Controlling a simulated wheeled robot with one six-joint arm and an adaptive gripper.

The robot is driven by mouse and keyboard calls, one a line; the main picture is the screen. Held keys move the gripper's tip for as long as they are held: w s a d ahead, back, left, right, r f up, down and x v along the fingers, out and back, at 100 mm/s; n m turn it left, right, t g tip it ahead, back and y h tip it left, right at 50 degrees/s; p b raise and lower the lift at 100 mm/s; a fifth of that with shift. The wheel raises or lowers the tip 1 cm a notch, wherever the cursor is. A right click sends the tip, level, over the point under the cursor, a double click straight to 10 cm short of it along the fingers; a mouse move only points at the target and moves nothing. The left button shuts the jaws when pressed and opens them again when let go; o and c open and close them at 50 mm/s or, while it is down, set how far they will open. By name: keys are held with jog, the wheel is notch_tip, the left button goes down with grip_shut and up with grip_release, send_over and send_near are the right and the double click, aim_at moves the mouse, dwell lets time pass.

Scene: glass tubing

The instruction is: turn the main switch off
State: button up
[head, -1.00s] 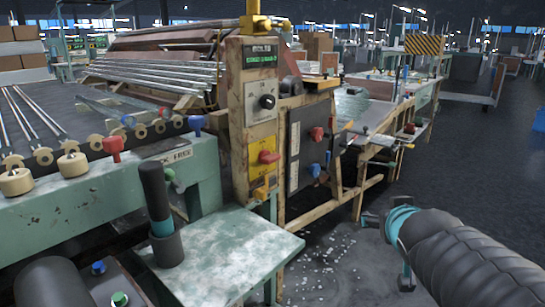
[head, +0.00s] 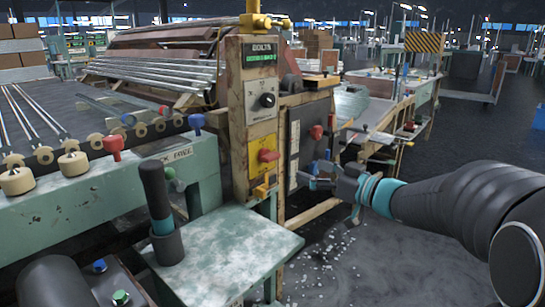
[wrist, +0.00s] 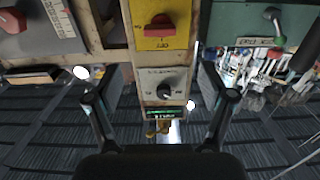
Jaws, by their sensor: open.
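The red rotary switch (head: 268,155) sits on a yellow plate on the front of the beige control post (head: 249,100). Its red handle lies about crosswise. In the wrist view, where the post looks upside down, the red switch (wrist: 160,25) is at the top centre, with small lettering beside it. My gripper (head: 314,177) is open and empty, to the right of the post and a little lower than the switch. In the wrist view the fingers (wrist: 161,85) stand wide apart, with the black knob (wrist: 165,90) seen between them; they appear clear of the post.
A dark grey panel (head: 305,155) with a red knob (head: 317,132) is right of the post, close behind my gripper. A yellow-orange part (head: 261,188) sticks out below the switch. A green table (head: 225,250) stands in front. Open floor (head: 400,245) lies to the right.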

aim_at(275, 157)
jog(key=x, duration=1.3)
jog(key=c, duration=1.2)
